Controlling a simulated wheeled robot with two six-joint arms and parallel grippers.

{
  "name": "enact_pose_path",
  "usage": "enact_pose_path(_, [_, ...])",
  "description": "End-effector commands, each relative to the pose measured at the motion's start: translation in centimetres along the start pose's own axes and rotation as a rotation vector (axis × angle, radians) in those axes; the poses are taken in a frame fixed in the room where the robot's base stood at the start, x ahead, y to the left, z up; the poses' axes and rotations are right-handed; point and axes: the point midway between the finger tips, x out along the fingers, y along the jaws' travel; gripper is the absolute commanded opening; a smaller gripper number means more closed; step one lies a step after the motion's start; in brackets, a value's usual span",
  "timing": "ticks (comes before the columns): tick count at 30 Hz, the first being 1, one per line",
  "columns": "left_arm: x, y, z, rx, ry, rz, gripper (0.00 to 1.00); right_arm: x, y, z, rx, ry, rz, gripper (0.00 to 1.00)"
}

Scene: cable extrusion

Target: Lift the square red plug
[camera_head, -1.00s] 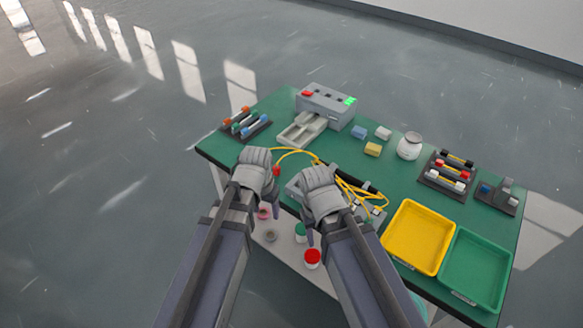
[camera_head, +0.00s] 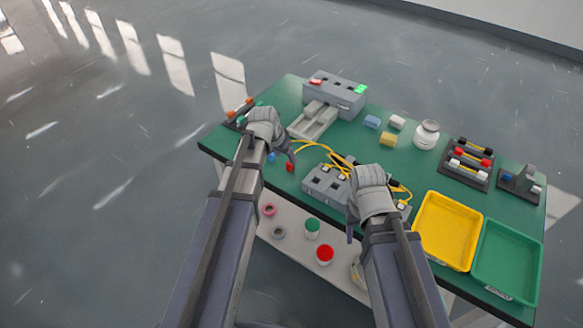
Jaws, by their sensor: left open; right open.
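A small red plug (camera_head: 290,166) lies near the front left edge of the green table, at the end of a yellow cable (camera_head: 312,143). Its square shape is too small to confirm. My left gripper (camera_head: 280,150) is open, just above and beside the red plug; its hand hides part of the table there. I cannot tell if it touches the plug. My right gripper (camera_head: 352,228) is open and empty at the table's front edge, right of a grey socket block (camera_head: 322,186).
The green table (camera_head: 355,150) holds a grey machine (camera_head: 335,94) at the back, small blocks and a white jar (camera_head: 427,134). A yellow tray (camera_head: 447,231) and a green tray (camera_head: 506,261) are at the right. A blue piece (camera_head: 271,157) sits near my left gripper.

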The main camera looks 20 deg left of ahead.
Motion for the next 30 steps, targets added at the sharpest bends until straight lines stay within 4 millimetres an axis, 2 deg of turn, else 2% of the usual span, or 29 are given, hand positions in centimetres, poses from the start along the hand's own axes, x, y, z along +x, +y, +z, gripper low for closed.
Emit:
enact_pose_path(1, [1.0,0.0,0.1,0.000,0.000,0.000,0.65,0.9,-0.1,-0.1,0.000,0.000,0.000,0.50])
enact_pose_path(3, [1.4,0.0,0.1,0.000,0.000,0.000,0.65,1.3,-0.1,-0.1,0.000,0.000,0.000,0.50])
enact_pose_path(11, [1.8,0.1,0.0,0.000,0.000,0.000,0.65,1.6,-0.2,-0.1,0.000,0.000,0.000,0.50])
enact_pose_path(22, [6.2,0.2,-0.3,0.000,0.000,0.000,0.65,5.6,-0.5,-0.3,-0.001,0.000,0.000,0.50])
enact_pose_path(30, [6.4,0.3,-0.4,0.000,0.000,0.000,0.65,5.8,-0.6,-0.3,-0.001,0.000,0.000,0.50])
